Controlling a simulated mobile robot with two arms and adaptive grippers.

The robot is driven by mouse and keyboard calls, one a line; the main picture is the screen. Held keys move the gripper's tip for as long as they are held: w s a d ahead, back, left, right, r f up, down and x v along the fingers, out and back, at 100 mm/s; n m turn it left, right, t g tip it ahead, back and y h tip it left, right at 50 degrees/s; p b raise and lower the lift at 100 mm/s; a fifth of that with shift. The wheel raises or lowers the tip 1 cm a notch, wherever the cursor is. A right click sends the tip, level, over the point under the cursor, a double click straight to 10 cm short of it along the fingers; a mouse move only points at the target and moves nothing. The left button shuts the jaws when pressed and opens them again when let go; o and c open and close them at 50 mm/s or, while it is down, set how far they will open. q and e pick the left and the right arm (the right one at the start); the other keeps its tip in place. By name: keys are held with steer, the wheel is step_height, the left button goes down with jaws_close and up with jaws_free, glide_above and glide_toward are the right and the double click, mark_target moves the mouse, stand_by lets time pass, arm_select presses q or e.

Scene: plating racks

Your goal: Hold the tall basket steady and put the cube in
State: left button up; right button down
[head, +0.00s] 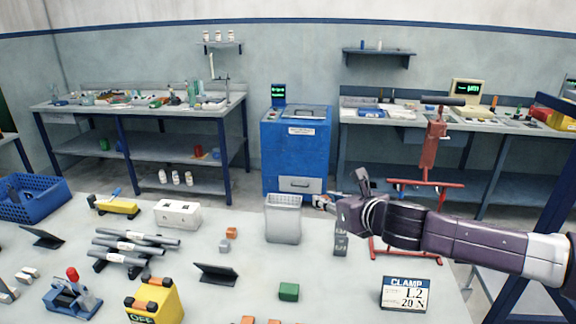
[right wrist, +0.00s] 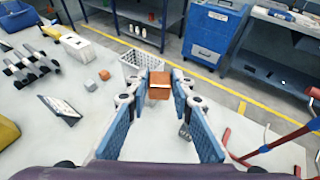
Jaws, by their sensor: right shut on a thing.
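The tall basket (head: 283,222) is a pale grey, open-topped container standing upright on the table. It also shows in the right wrist view (right wrist: 133,70), beyond the fingers and partly hidden by them. My right gripper (head: 321,201) is shut on an orange-brown cube (right wrist: 159,85), held between its blue-padded fingertips. In the head view the gripper is just right of the basket, near rim height. The cube looks outside the basket; whether it touches the rim I cannot tell. My left gripper is not in view, and nothing is seen holding the basket.
A small orange block (head: 231,232) and a grey block (head: 224,246) lie left of the basket. A green block (head: 289,291) and a CLAMP sign (head: 404,293) are nearer. A grey item (head: 340,242) stands below my right gripper. Dark pipes (head: 135,247) lie on the left.

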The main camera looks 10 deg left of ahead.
steer(key=shift+w+a+r+n+g+y, duration=0.15)
steer(key=shift+w+r+n+g+y, duration=0.15)
steer(key=shift+w+r+n+y, duration=0.5)
steer(key=shift+w+n+g+y, duration=0.3)
steer(key=shift+w+n+g, duration=0.05)
steer(key=shift+n+g, duration=0.05)
steer(key=shift+w+n+g+y, duration=0.15)
steer(key=shift+n+g+y, duration=0.25)
steer(key=shift+n+g, duration=0.15)
steer(key=shift+g, duration=0.25)
steer(key=shift+n+y, duration=0.35)
steer(key=shift+y, duration=0.05)
